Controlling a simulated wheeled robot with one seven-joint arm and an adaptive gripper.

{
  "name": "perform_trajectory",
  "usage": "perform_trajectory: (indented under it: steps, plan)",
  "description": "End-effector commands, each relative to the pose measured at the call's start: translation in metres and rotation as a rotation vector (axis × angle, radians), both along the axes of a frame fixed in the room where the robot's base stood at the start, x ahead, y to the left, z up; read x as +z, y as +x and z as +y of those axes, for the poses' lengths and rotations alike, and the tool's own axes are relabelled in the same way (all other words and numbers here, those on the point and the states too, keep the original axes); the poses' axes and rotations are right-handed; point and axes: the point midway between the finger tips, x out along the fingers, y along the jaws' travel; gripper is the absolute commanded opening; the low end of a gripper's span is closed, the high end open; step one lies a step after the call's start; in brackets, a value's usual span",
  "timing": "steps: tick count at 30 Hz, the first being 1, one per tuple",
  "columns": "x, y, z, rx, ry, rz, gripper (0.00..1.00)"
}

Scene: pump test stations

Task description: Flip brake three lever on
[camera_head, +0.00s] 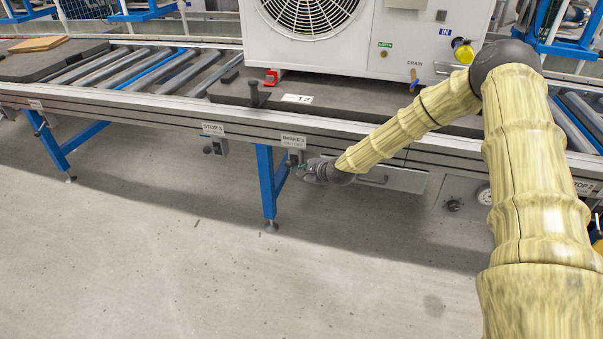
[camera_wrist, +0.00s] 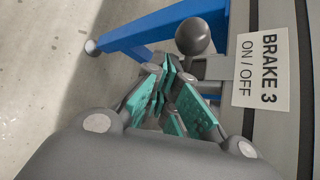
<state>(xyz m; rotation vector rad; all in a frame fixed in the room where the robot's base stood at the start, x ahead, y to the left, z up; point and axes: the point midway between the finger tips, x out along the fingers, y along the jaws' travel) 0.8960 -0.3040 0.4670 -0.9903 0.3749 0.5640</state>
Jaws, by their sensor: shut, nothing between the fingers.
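The brake three lever (camera_wrist: 193,38) shows in the wrist view as a dark grey ball knob on a short stem, beside the white BRAKE 3 ON/OFF label (camera_wrist: 262,70). The label also shows in the head view (camera_head: 293,141) on the conveyor's side rail. My gripper (camera_wrist: 170,75) is shut and empty, its teal-padded fingers pointing toward the lever, with the tips just short of the knob in the wrist view. I cannot tell whether they touch. In the head view my gripper (camera_head: 298,169) is just below the label, and the lever cannot be made out there.
The blue conveyor leg (camera_head: 267,185) stands close to the left of my gripper. A STOP 3 switch (camera_head: 216,147) hangs further left on the rail. A white pump unit (camera_head: 400,45) sits on the conveyor above. The floor in front is clear.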

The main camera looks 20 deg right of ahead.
Motion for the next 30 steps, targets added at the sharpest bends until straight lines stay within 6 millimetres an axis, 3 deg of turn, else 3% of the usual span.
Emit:
perform_trajectory:
  steps: [14,27,30]
  plan:
    - [-0.001,0.000,-0.001,0.000,0.000,0.000,0.00]
    - [-0.035,0.001,-0.021,0.001,0.002,0.000,0.00]
    - [-0.018,-0.007,-0.026,0.002,0.002,-0.001,0.00]
